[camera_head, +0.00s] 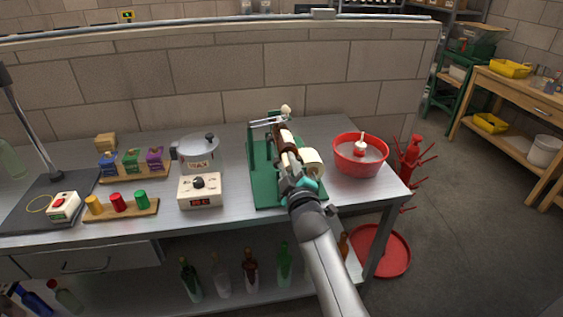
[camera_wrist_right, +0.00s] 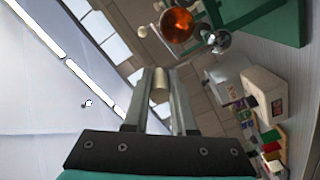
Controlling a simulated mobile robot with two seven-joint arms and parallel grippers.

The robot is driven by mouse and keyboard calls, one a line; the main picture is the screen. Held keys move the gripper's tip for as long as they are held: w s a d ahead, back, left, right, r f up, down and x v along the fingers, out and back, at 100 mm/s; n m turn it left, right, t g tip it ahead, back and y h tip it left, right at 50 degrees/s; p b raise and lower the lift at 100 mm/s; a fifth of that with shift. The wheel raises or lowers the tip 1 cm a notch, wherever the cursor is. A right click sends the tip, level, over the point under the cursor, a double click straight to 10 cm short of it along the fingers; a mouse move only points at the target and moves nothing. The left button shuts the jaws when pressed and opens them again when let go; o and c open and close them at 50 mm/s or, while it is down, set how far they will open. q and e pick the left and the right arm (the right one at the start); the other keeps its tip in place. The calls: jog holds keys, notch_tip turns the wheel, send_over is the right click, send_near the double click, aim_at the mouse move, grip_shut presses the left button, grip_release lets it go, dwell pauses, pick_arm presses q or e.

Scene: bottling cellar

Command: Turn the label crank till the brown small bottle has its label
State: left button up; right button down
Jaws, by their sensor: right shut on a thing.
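The green label machine (camera_head: 262,188) stands on the steel bench, right of its middle. The brown small bottle (camera_head: 285,137) lies in it; its round amber end shows in the right wrist view (camera_wrist_right: 176,25). A cream label roll (camera_head: 313,159) sits beside the bottle. I cannot tell whether the bottle bears a label. My right gripper (camera_head: 296,180) is at the near side of the machine. In the wrist view its two fingers (camera_wrist_right: 160,98) are shut on the cream crank knob (camera_wrist_right: 160,84). The rest of the crank is mostly hidden by the gripper. My left gripper is not in view.
A red basin (camera_head: 343,164) stands close on the right. A white box with a dial (camera_head: 200,192) and a grey pot (camera_head: 198,156) stand on the left. Further left are a board with coloured caps (camera_head: 120,211) and coloured packs (camera_head: 131,161). Bottles stand below the bench.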

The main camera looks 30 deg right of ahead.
jog(key=shift+s+d+r+m, duration=0.1)
jog(key=shift+d+r+m, duration=0.1)
jog(key=shift+d+m, duration=0.5)
jog(key=c, duration=0.7)
grip_release()
jog(key=shift+f, duration=0.15)
jog(key=shift+c, duration=0.2)
jog(key=shift+s+a, duration=0.1)
jog(key=shift+s, duration=0.05)
jog(key=p+v, duration=0.1)
jog(key=v, duration=1.4)
